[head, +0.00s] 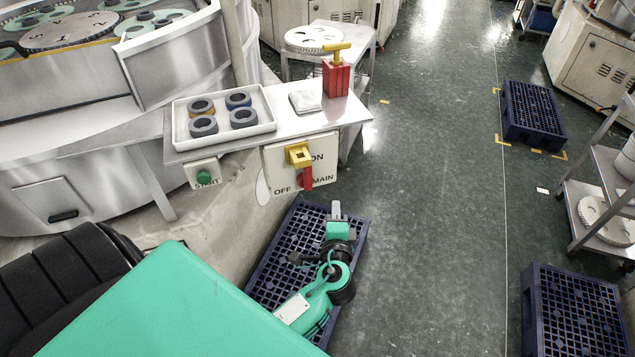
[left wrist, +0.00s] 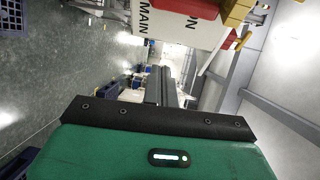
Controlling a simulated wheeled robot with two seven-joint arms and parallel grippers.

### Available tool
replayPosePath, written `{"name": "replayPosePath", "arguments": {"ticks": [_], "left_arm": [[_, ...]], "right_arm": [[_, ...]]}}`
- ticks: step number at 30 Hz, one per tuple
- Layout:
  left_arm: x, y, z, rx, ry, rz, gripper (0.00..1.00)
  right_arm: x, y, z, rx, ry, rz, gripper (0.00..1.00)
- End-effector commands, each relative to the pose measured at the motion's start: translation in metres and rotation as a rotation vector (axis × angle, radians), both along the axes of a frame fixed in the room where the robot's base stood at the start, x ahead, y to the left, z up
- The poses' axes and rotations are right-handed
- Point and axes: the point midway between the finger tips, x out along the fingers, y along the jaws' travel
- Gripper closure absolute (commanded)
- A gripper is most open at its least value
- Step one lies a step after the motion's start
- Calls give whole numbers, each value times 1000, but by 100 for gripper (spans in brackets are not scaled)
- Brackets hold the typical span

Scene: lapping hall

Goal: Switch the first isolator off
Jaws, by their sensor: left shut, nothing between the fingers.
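The isolator panel (head: 273,161) is a pale plate on the front of the machine's shelf, marked ON, OFF and MAIN. It has a yellow block (head: 299,155) and a red handle (head: 306,179) that points down between OFF and MAIN.
A green START button (head: 204,177) sits left of the panel. Above, the shelf bears a tray (head: 178,128) of several grey rings and a red block (head: 336,78) with a yellow T-handle. A blue pallet (head: 270,270) lies below my left arm.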

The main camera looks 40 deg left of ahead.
Motion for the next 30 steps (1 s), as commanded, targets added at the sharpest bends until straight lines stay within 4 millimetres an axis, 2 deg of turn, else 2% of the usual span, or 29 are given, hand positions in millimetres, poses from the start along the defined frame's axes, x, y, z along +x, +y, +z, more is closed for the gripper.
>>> {"name": "replayPosePath", "arguments": {"ticks": [1,3,5,17,23,30], "left_arm": [[-2,2,13,17,-27,14,100],[-4,4,26,34,-49,26,100],[-4,5,31,41,-58,32,100],[-1,7,33,43,-59,33,100],[22,23,36,45,-59,33,100],[66,54,37,46,-58,33,100]], "right_arm": [[0,0,-3,0,0,0,100],[0,1,-3,1,0,0,100],[0,1,-3,1,0,0,100],[0,6,-1,6,-1,0,100],[1,6,12,6,-1,0,100],[1,5,31,4,-1,0,100]]}}
